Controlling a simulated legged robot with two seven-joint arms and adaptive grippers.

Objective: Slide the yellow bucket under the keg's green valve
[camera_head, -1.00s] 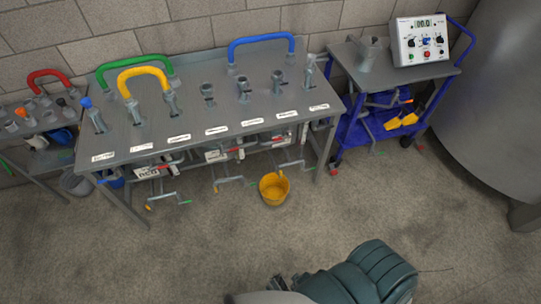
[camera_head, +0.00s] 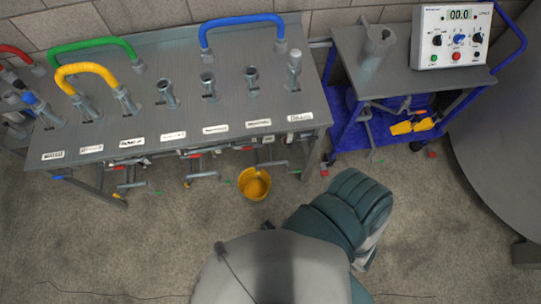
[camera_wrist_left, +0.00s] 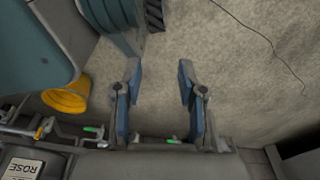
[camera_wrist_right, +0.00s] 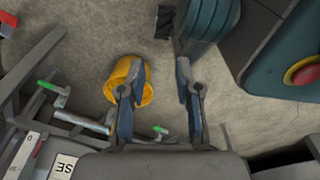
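The yellow bucket (camera_head: 254,184) stands upright on the floor by the table's front edge. Pipes with green ends (camera_head: 227,182) show under that edge, one close to the bucket's left; no keg is clearly recognisable. In the left wrist view the bucket (camera_wrist_left: 68,97) is at the left, outside my open, empty left gripper (camera_wrist_left: 158,105). In the right wrist view my right gripper (camera_wrist_right: 158,105) is open; the bucket (camera_wrist_right: 146,88) shows partly behind its left finger. I cannot tell whether they touch. Another green end (camera_wrist_right: 160,130) shows below the bucket. Neither gripper shows in the head view.
A grey table (camera_head: 170,65) with coloured hoses and labels stands along the wall. A blue cart (camera_head: 345,150) with a control box (camera_head: 455,40) is to its right. A large grey rounded body (camera_head: 500,150) fills the right edge. The floor in front is open.

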